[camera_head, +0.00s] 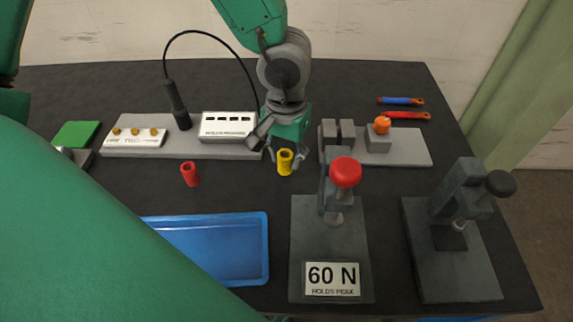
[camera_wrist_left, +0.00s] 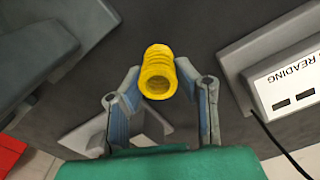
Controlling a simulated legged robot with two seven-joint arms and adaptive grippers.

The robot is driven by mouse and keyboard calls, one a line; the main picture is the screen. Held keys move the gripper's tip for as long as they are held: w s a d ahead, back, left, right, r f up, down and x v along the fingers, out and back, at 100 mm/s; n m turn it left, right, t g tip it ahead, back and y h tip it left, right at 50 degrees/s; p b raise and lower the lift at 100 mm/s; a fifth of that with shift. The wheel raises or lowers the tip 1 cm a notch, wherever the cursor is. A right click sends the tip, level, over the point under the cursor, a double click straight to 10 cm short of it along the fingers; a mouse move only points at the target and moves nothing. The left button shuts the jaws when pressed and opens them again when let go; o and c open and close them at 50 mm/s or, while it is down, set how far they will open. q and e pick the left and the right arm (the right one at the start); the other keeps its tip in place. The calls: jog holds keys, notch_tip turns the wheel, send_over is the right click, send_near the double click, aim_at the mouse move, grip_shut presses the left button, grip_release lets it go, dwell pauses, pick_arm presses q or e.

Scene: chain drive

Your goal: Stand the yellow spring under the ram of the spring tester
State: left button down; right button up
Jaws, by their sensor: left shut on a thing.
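My left gripper (camera_head: 285,158) is shut on the yellow spring (camera_head: 285,162), a short upright coil at the middle of the table. The spring also shows between the finger pads in the left wrist view (camera_wrist_left: 158,72). I cannot tell whether its base touches the table. The spring tester (camera_head: 306,235) stands to the front right of the spring, with a red knob on top and a "60 N" plate at its front. Its ram (camera_head: 336,218) is below the head, partly hidden from above. My right gripper is not in view.
A red spring (camera_head: 189,174) stands left of my gripper, behind a blue tray (camera_head: 262,245). A second press with a black knob (camera_head: 500,184) stands at the right. A grey block fixture (camera_head: 410,150) is behind the tester, and a base with a reading panel (camera_head: 228,127) is behind left.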

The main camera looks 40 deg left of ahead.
aim_at(283, 165)
pick_arm(q)
jog(key=f, duration=0.1)
jog(key=a+f, duration=0.2)
jog(key=shift+f+b, duration=0.25)
jog(key=shift+b, duration=0.1)
jog(key=shift+s+a, duration=0.1)
jog(key=shift+a, duration=0.25)
jog(key=c, duration=1.2)
grip_release()
jog(key=shift+d, duration=0.1)
jog(key=shift+d+r, duration=0.2)
jog(key=shift+d, duration=0.7)
jog(key=shift+r, duration=0.3)
jog(key=shift+a+r+p, duration=0.15)
jog(key=shift+r+p, duration=1.6)
jog(key=shift+r, duration=3.9)
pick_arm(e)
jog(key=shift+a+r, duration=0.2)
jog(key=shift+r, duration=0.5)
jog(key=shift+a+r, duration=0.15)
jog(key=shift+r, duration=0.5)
